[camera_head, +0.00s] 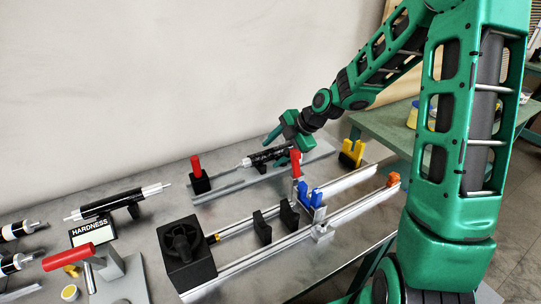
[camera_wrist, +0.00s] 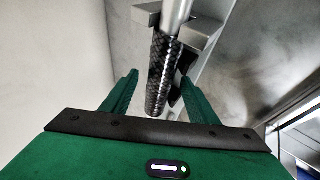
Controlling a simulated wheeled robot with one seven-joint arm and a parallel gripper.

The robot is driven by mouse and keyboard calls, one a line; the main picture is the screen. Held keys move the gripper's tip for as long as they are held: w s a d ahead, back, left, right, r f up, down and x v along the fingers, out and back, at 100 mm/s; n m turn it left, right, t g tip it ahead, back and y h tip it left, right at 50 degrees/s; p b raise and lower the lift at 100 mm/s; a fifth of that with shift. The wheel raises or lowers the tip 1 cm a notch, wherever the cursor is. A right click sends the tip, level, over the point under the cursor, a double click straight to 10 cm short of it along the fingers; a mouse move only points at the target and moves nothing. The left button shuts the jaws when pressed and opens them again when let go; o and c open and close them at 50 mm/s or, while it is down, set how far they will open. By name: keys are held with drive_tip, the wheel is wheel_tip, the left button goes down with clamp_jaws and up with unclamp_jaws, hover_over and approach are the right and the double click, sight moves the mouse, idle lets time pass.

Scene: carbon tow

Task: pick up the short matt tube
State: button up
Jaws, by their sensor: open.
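A black tube (camera_head: 262,157) with a silver rod at its left end lies in a fixture on the rear rail in the head view. In the wrist view this dark tube (camera_wrist: 161,75) shows a woven pattern, and the silver rod runs on from its far end. I cannot tell whether it is the short matt one. My gripper (camera_head: 284,146) is over the tube's right part. In the wrist view my gripper (camera_wrist: 160,78) is open, one finger on each side of the tube, with gaps visible. Part of the tube is hidden by the gripper in the head view.
A longer black tube (camera_head: 118,203) with pale ends lies on a stand at left, near the HARDNESS sign (camera_head: 93,230). A red-handled clamp (camera_head: 196,175) stands left of the tube. A black motor block (camera_head: 186,256) and rails occupy the front. A yellow holder (camera_head: 352,152) stands at right.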

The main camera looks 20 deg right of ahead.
drive_tip(key=c, duration=1.2)
drive_tip(key=shift+r, duration=0.15)
